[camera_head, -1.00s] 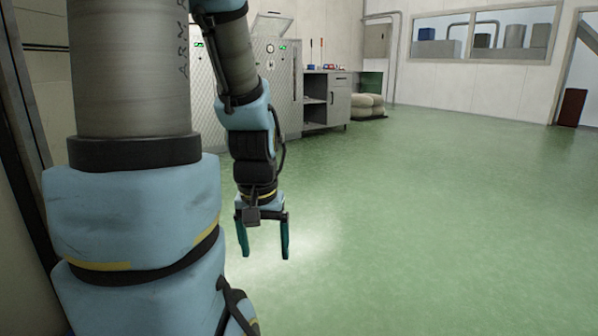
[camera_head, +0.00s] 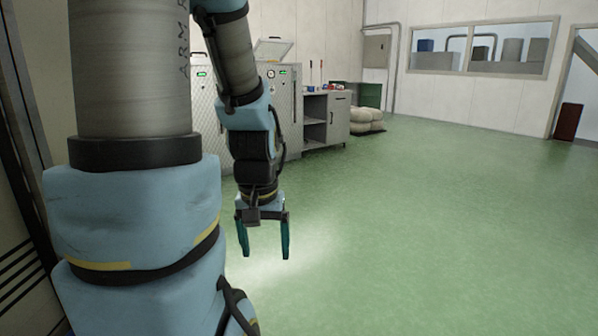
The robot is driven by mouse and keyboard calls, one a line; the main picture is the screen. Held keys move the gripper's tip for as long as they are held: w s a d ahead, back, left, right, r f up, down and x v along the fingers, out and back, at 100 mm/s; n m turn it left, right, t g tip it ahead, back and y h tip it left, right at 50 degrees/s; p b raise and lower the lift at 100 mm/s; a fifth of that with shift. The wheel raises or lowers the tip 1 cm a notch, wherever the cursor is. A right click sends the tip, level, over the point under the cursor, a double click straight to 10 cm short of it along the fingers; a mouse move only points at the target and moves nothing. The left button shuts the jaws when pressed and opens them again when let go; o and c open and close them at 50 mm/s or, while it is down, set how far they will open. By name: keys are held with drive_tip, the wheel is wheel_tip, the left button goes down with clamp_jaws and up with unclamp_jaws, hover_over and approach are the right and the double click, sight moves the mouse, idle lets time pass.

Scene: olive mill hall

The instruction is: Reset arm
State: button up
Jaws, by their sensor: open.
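My gripper (camera_head: 264,243) hangs pointing down in the head view, left of the middle. Its two teal fingers are apart with nothing between them, and green floor shows through the gap. My blue and grey arm fills the left of the view and hides part of the hall behind it. No object is in contact with the gripper.
Mesh-fronted cabinets (camera_head: 284,100), a grey workbench (camera_head: 327,121) with small items on top and pale sacks (camera_head: 366,120) stand along the back wall. A window (camera_head: 484,48) and a doorway are at the right. The green floor (camera_head: 430,220) is wide and clear.

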wheel_tip(320, 180, up, 6)
drive_tip(key=p, duration=0.4)
drive_tip(key=shift+r, duration=0.2)
idle(0.6)
